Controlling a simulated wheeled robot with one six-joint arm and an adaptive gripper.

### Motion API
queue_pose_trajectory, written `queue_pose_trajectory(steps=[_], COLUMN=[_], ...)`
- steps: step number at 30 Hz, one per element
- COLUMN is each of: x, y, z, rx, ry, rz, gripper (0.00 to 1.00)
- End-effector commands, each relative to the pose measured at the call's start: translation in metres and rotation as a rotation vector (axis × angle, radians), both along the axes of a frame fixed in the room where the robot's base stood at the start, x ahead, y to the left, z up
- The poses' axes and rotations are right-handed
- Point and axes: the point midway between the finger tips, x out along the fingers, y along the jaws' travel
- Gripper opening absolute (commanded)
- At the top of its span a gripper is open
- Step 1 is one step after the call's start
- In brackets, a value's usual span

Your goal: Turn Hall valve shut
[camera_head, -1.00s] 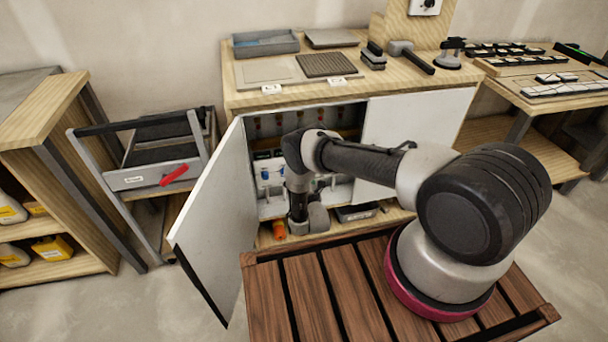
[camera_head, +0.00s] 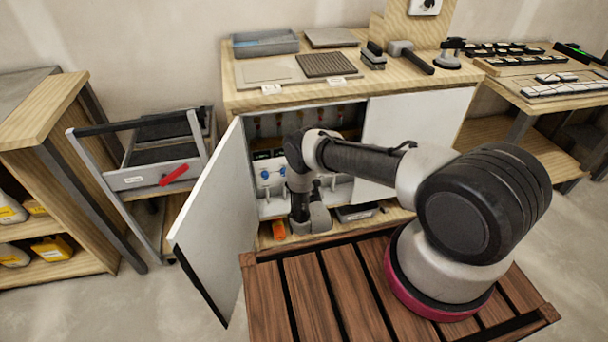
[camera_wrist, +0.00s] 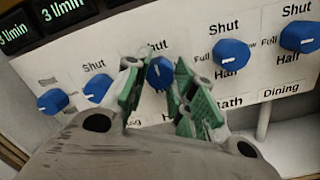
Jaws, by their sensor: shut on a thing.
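Several blue valve knobs sit in a row on a white panel inside the open cabinet, and the wrist view shows them close. In the head view my wrist hides the gripper.
The open left cabinet door (camera_head: 215,215) stands left of my arm, and the right door (camera_head: 412,140) is to its right. Green displays (camera_wrist: 65,10) reading "3 l/min" sit above the knobs. An orange object (camera_head: 279,230) and a dark tray (camera_head: 357,212) lie on the cabinet floor.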

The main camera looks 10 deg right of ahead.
Motion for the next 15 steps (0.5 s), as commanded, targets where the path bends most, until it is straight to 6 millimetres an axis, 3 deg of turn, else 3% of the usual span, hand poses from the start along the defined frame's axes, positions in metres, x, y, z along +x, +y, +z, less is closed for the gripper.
queue_pose_trajectory(steps=[3, 4, 7, 15], x=[-0.0006, -0.0006, -0.0005, -0.0001], y=[-0.0016, -0.0016, -0.0015, -0.0006], z=[-0.0004, -0.0004, -0.0003, 0.0001], rx=[-0.001, -0.001, 0.0, 0.001], ry=[0.001, 0.001, 0.0, 0.0], rz=[-0.005, -0.005, -0.004, -0.001], gripper=[0.02, 0.29, 0.47, 0.49])
